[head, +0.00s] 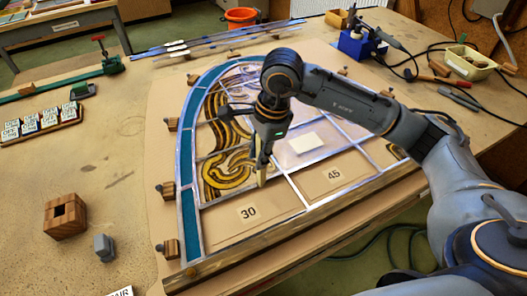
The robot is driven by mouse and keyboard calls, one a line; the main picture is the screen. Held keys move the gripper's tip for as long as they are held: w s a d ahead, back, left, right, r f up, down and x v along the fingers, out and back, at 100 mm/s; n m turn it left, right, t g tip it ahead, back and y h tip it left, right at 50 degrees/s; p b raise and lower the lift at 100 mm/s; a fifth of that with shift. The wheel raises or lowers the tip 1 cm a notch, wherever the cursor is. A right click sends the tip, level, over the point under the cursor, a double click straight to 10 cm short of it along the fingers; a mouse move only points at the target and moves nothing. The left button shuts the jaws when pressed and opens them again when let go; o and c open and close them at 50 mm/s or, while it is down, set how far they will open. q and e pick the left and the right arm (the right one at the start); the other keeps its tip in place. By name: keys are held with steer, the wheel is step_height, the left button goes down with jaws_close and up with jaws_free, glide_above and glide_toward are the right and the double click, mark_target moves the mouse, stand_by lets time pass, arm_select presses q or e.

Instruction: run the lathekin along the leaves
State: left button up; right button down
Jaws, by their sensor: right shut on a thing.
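The leaded panel (187,170) lies flat on a brown board, with a curved teal border, yellow-and-brown patterned glass (228,170) and grey lead strips whose leaves line the glass edges. My right gripper (262,160) reaches in from the right, pointing down over the middle of the panel. It is shut on a slim pale tool, the lathekin (261,178), whose lower end is at or just above a lead line beside the patterned glass. Contact cannot be told. My left gripper is out of view.
Wooden blocks (168,189) stand around the panel's edge, and a wooden batten (270,238) runs along its front. Cards 30 (248,212) and 45 (334,174) lie within it. A soldering iron in a blue stand (355,46) and a cream tray (469,62) are at back right.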

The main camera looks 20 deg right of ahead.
steer(key=a+b, duration=0.4)
steer(key=a, duration=1.2)
steer(key=shift+s+a, duration=0.3)
stand_by(1.9)
step_height(320, 180, up, 5)
steer(key=shift+p, duration=0.85)
